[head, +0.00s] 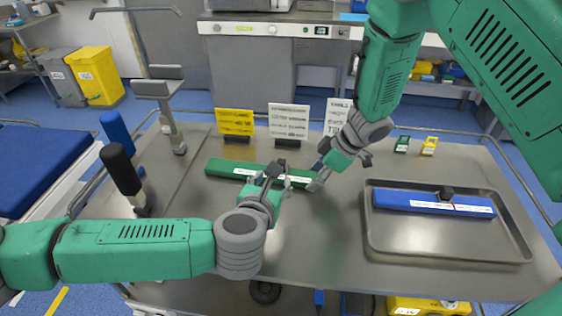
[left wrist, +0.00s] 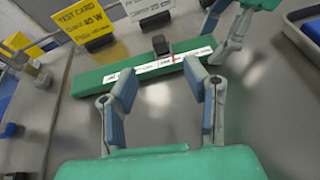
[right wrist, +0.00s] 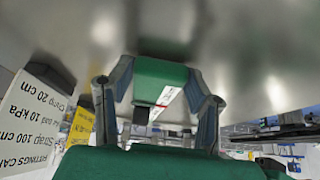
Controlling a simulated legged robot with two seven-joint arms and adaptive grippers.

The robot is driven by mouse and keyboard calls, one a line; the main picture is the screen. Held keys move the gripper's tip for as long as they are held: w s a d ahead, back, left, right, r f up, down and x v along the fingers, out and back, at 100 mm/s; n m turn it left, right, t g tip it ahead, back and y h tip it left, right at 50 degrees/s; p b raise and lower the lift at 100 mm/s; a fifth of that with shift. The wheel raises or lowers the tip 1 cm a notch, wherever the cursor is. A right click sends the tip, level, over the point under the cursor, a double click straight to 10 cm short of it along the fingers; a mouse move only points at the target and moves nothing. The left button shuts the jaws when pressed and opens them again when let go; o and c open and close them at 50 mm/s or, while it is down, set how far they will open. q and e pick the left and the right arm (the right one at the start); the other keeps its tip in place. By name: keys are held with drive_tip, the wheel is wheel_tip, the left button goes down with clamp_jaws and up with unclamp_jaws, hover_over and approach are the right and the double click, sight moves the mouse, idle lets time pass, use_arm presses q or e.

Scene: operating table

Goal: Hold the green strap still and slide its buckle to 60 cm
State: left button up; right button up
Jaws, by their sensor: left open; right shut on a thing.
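The green strap (head: 232,169) is a flat green bar with a white scale strip, lying across the table's middle. Its black buckle (left wrist: 160,46) stands on the strap, right of its middle in the left wrist view, close to a red mark on the scale. My right gripper (head: 318,176) is shut on the strap's right end; the right wrist view shows that end (right wrist: 160,76) between the fingers. My left gripper (left wrist: 163,88) is open in front of the strap, its fingers apart with nothing between them. In the head view it (head: 277,180) partly hides the strap and buckle.
A metal tray (head: 385,240) at the right holds a blue strap (head: 420,201) with a black buckle. A yellow card (head: 235,122) and a white card (head: 289,118) stand behind the green strap. Black (head: 121,168) and blue (head: 115,129) handles stand at the left.

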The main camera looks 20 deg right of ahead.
sight(280, 163)
use_arm(q)
drive_tip(key=shift+w+f+n+y, duration=0.15)
drive_tip(key=shift+w+n+y, duration=0.25)
drive_tip(key=shift+w+n, duration=0.15)
drive_tip(key=x, duration=0.9)
drive_tip(key=shift+d+f, duration=0.1)
drive_tip(key=shift+d, duration=0.35)
drive_tip(key=shift+x, duration=0.95)
drive_tip(key=shift+w+a, duration=0.1)
clamp_jaws()
drive_tip(key=w+a, duration=0.2)
drive_tip(key=a, duration=0.1)
drive_tip(key=w+a, duration=0.3)
drive_tip(key=a, duration=0.1)
drive_tip(key=w+a, duration=0.2)
drive_tip(key=a, duration=0.2)
drive_tip(key=shift+w+a, duration=0.2)
drive_tip(key=shift+w, duration=0.2)
